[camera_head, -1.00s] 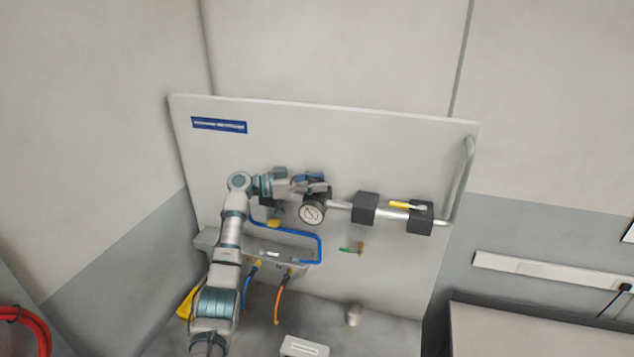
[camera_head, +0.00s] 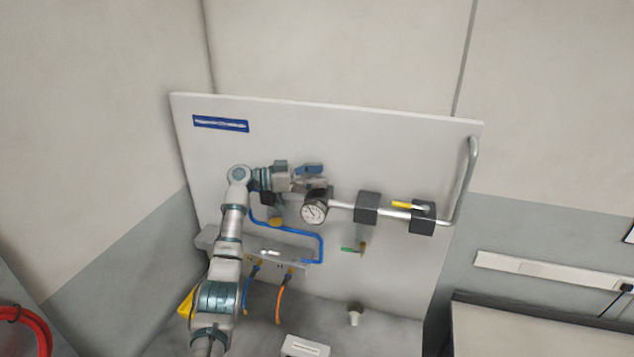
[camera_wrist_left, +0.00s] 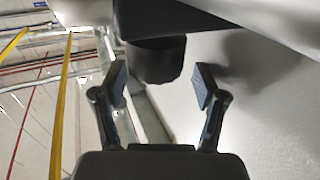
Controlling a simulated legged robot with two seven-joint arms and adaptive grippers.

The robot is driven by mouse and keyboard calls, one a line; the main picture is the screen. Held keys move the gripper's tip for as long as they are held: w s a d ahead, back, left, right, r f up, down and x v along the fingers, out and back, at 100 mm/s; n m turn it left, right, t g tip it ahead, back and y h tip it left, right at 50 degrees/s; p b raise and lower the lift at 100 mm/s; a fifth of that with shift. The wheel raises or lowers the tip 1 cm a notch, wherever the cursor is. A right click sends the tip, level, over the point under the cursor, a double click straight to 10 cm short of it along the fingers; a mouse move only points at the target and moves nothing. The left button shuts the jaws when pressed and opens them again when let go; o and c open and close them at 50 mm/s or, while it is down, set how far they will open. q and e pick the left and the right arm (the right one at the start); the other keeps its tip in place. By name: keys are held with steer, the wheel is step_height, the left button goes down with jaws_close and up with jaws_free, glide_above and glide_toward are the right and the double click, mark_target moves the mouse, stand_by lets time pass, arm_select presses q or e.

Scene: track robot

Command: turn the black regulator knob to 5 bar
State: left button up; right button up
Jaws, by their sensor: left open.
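The black regulator knob (camera_wrist_left: 155,60) shows in the left wrist view, ahead of and between the two fingers of my left gripper (camera_wrist_left: 160,85). The fingers are open, one on each side of the knob; I cannot tell whether either touches it. In the head view my left gripper (camera_head: 312,184) is at the pipe line, just above the round pressure gauge (camera_head: 314,212), and the knob is not clearly seen there. The gauge has a white face with a dark needle; its numbers are too small to read. My right gripper is not in view.
A pale upright panel (camera_head: 350,135) carries the pipe, black blocks (camera_head: 367,208), a yellow-handled valve (camera_head: 402,205) and a green-handled valve (camera_head: 350,249). A blue hose (camera_head: 290,229) loops below my left arm. A grey bench (camera_head: 540,325) stands at the right.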

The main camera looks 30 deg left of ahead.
arm_select(q)
step_height(320, 180, up, 8)
steer(key=shift+w+r, duration=0.1)
